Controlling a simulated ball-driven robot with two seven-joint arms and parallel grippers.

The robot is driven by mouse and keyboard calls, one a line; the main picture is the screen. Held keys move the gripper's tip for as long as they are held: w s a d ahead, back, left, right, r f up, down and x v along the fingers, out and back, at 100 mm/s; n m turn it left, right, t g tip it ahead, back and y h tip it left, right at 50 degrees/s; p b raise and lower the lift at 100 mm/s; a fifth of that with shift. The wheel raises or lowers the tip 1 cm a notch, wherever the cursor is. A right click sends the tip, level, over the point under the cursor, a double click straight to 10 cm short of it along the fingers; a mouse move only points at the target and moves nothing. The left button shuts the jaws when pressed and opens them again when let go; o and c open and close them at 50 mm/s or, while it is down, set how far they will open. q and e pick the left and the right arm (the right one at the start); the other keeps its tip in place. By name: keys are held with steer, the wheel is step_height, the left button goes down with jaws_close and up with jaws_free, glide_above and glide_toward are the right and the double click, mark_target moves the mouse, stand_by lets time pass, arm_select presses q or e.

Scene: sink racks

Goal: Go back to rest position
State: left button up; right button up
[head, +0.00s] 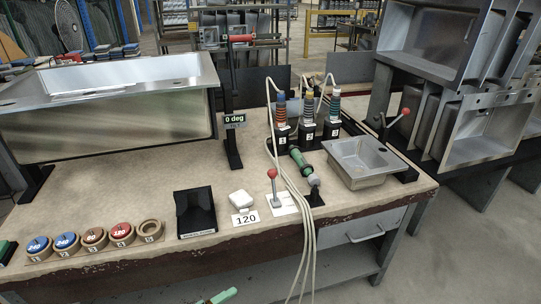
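Neither of my grippers nor my arms can be made out in the head view. The workbench (130,215) stands in front of me with its tools and sinks on it. A large steel sink (110,125) sits at the bench's left. A small steel sink (362,160) lies at the right. A green-and-grey tool (301,160) lies near the middle of the bench. Part of a green object (222,296) shows at the bottom edge, mostly cut off.
A row of numbered discs (93,238) lies along the front left edge. A black holder (196,212), a white block (241,200) and a red-knobbed lever (272,175) stand near the front. Cables hang over the front edge. A rack of sinks (480,120) stands at right.

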arm_select(q)
steer(key=s+a+f+n+g+y, duration=0.1)
steer(key=s+a+f+n+y, duration=0.4)
steer(key=s+f, duration=0.35)
steer(key=s+a+f+n+g+y, duration=0.1)
steer(key=s+a+f+n+y, duration=0.3)
steer(key=s+f+n, duration=0.5)
steer(key=s+a+f+n+g, duration=0.1)
steer(key=s+f+n+g, duration=0.1)
steer(key=s, duration=0.7)
steer(key=s+a+f+n+g+y, duration=0.1)
steer(key=s+a+f+n+g, duration=0.1)
steer(key=s, duration=0.8)
steer(key=s+a+f+n+g+y+p, duration=0.1)
steer(key=s+a+f+n+g, duration=0.1)
steer(key=s, duration=0.8)
step_height(320, 180, down, 2)
steer(key=shift+n+g, duration=0.8)
steer(key=shift+g, duration=0.3)
steer(key=shift+s, duration=0.1)
